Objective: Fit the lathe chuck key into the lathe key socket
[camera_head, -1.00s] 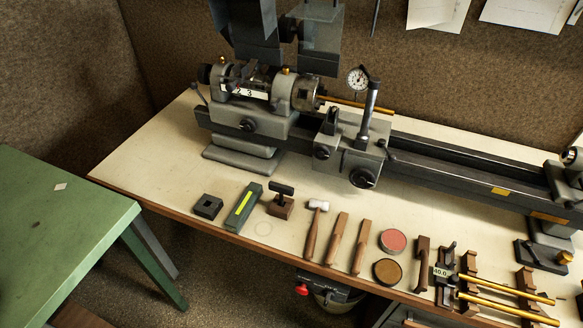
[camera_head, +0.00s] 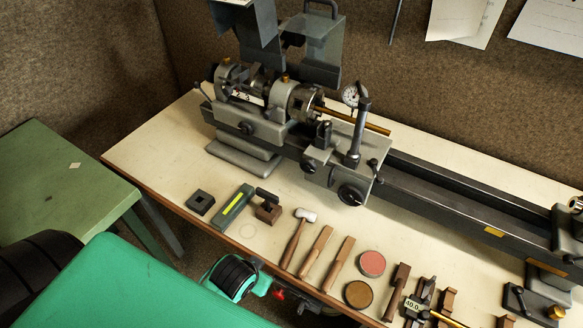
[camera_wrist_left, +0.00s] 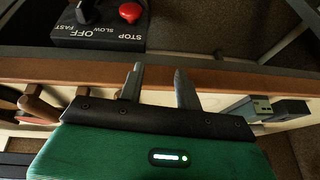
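The chuck key (camera_head: 267,195) is a dark T-handled tool. It stands in a small brown block (camera_head: 268,214) on the bench, between the green box and the mallet. The lathe chuck (camera_head: 303,98) is at the headstock, with a brass rod running out to the right. I cannot make out a key socket on it. A dark block with a square hole (camera_head: 200,202) lies left of the green box. In the left wrist view my left gripper (camera_wrist_left: 158,78) is open and empty, its fingers apart by the bench's front edge. My right gripper is not in view.
A green box with a yellow strip (camera_head: 234,204), a mallet (camera_head: 296,235), wooden tools and two round tins line the bench front. A control box with a red button (camera_wrist_left: 130,12) is under the edge. The lathe bed (camera_head: 450,190) fills the back. A green table (camera_head: 60,180) stands left.

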